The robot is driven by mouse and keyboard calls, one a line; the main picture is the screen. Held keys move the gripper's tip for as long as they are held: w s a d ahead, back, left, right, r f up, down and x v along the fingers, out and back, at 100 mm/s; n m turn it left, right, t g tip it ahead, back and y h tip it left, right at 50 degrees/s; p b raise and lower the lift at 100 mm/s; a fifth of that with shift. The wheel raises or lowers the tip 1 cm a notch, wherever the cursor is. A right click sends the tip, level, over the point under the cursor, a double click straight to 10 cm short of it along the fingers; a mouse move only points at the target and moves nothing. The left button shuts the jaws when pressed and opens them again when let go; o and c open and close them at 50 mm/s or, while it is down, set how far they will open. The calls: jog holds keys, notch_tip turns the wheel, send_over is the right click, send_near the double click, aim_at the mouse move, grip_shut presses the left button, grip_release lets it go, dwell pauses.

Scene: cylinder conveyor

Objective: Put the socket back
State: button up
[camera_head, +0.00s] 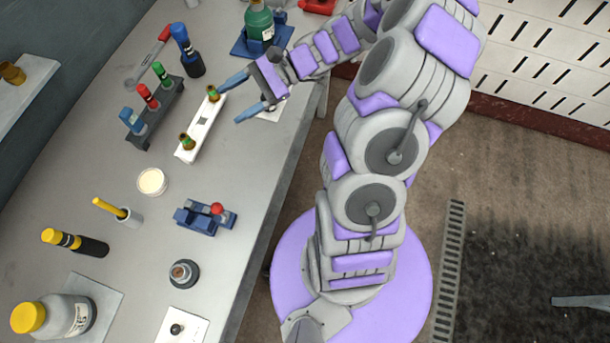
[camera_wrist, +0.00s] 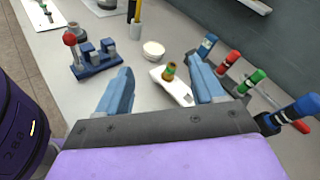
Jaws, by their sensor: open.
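I cannot tell for sure which piece is the socket. A white holder (camera_head: 200,127) on the bench carries two brass-and-green cylinders, one at its far end (camera_head: 212,94) and one at its near end (camera_head: 187,141). In the wrist view, part of the holder (camera_wrist: 178,91) and one such cylinder (camera_wrist: 169,71) show between the fingers; the other is not visible there. My gripper (camera_head: 231,102) is open and empty, its fingers pointing at the holder's far end. It also shows in the wrist view (camera_wrist: 160,82). Whether it touches anything is unclear.
A dark rack (camera_head: 163,112) with blue, red and green capped pieces stands close beside the holder. A blue-capped bottle (camera_head: 187,50), a white dish (camera_head: 152,182) and a blue fixture with a red knob (camera_head: 205,216) surround it. A brass piece (camera_head: 12,72) sits on a left shelf.

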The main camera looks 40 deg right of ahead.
jog(key=s+a+r+n+g+h, duration=0.25)
jog(key=s+a+n+h, duration=0.2)
jog(key=s, duration=0.25)
jog(key=s+a+r+n+g+h, duration=0.1)
jog(key=s+a+n+g+h, duration=0.3)
jog(key=s, duration=0.4)
jog(key=s+d+r+n+t+h, duration=0.1)
jog(key=s+d+n+t+h, duration=0.1)
jog(key=s+d+n+h, duration=0.4)
jog(key=shift+s+d, duration=1.05)
jog(key=shift+s, duration=1.65)
jog(key=shift+t+h, duration=0.25)
